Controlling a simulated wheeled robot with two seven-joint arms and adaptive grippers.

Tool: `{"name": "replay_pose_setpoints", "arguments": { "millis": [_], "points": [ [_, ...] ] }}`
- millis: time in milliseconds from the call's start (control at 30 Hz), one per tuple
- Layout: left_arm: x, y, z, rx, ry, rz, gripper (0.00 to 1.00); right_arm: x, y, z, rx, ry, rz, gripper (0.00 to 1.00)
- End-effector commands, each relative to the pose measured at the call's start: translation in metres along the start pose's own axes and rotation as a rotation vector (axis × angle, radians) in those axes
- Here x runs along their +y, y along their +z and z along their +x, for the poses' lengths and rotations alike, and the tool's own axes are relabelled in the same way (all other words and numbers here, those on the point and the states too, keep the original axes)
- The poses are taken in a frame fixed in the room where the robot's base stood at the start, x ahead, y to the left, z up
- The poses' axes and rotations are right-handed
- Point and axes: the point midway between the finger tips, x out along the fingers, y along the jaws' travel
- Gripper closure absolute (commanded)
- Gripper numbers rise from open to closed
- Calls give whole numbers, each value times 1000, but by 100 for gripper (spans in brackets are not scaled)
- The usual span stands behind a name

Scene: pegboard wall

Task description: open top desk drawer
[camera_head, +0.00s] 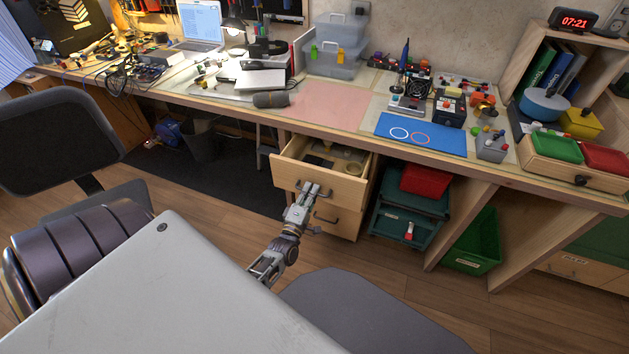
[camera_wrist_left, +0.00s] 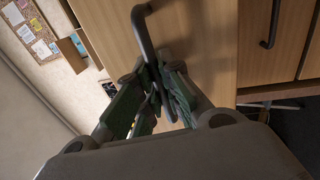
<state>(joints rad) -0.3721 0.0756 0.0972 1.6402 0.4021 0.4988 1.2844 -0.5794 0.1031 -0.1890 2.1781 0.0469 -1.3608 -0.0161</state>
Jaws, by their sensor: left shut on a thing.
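The top desk drawer (camera_head: 318,184) is pulled out from under the desk, and its inside with a few items shows in the head view. My left gripper (camera_head: 311,188) is at its front. In the left wrist view the dark bar handle (camera_wrist_left: 144,40) of the drawer runs down between the fingers, and my left gripper (camera_wrist_left: 158,95) is shut on it. The lower drawer (camera_head: 335,222) is closed beneath, with its own dark handle. My right gripper is not in view.
A dark chair (camera_head: 55,140) stands at the left and a grey seat (camera_head: 370,315) at the front. Right of the drawers are a teal crate (camera_head: 405,222) and a green bin (camera_head: 474,243). Many items cover the desk. Wooden floor shows around my arm.

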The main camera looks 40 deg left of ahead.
Motion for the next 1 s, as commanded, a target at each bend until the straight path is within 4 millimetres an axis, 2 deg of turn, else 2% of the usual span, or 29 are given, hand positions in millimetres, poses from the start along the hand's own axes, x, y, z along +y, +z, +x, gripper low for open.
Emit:
{"name": "replay_pose_setpoints", "arguments": {
  "millis": [100,567,1000],
  "points": [
    [3,0,-17,-2,-6,1,100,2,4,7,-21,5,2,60],
    [13,1,-70,-2,-6,0,100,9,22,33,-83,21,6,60],
    [22,1,-118,-3,-5,0,100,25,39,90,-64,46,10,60]
  ]
}}
